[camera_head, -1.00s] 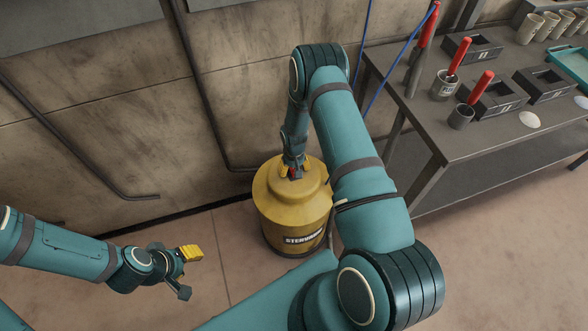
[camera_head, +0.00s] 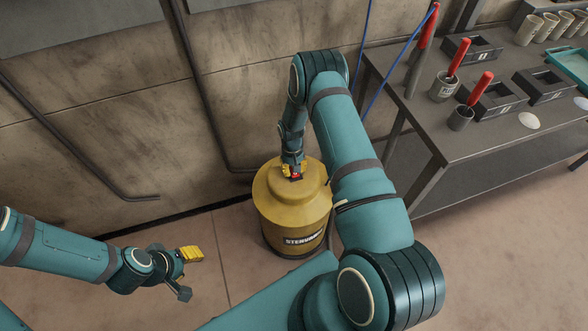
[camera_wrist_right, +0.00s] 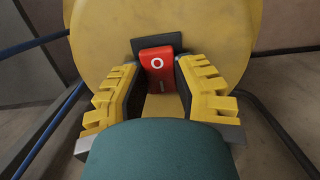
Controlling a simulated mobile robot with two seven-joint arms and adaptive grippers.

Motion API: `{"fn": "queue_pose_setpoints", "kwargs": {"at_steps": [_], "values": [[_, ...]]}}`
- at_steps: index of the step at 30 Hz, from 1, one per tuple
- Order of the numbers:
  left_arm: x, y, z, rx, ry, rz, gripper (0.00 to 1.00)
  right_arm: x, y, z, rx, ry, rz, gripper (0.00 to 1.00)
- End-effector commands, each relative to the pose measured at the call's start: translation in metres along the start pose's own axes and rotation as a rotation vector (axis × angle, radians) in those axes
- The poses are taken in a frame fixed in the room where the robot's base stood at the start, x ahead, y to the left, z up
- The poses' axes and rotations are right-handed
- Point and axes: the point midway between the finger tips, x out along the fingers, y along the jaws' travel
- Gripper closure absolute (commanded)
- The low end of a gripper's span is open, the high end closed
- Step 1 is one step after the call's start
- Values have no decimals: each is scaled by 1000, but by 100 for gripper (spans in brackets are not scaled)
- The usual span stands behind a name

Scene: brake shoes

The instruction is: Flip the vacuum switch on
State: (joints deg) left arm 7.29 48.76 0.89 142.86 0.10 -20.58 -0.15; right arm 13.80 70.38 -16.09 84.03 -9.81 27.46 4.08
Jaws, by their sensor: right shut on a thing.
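The yellow vacuum (camera_head: 290,208) stands upright on the floor by the wall. Its red rocker switch (camera_wrist_right: 156,66), with a white circle and line marks, sits on a dark plate on the yellow body in the right wrist view. It shows as a small red spot in the head view (camera_head: 296,176). My right gripper (camera_head: 294,171) is at the vacuum's top, its yellow-padded fingers on both sides of the switch in the wrist view (camera_wrist_right: 157,80), shut on it. My left gripper (camera_head: 184,272) is open and empty, above the floor left of the vacuum.
A grey metal workbench (camera_head: 470,140) stands at the right with red-handled tools (camera_head: 458,57), dark boxes (camera_head: 495,100) and cups (camera_head: 528,29). A bare wall (camera_head: 110,110) with pipes runs behind the vacuum. The floor between my left gripper and the vacuum is clear.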

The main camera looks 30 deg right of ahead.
Motion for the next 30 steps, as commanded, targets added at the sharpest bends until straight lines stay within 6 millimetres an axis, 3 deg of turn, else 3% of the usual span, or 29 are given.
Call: {"fn": "queue_pose_setpoints", "kwargs": {"at_steps": [13,14,15,16,26,30], "values": [[0,0,0,0,0,0,53,2,0,1,0,-43,-1,100],[0,0,0,0,0,0,53,2,0,1,0,-43,-1,57],[0,0,0,0,0,0,53,2,0,1,0,-43,-1,43],[0,0,0,0,0,0,53,2,0,1,0,-42,-1,38],[0,0,0,0,0,0,53,-1,0,0,0,-39,-1,38],[0,0,0,0,0,0,53,-14,0,-2,0,-37,0,38]]}}
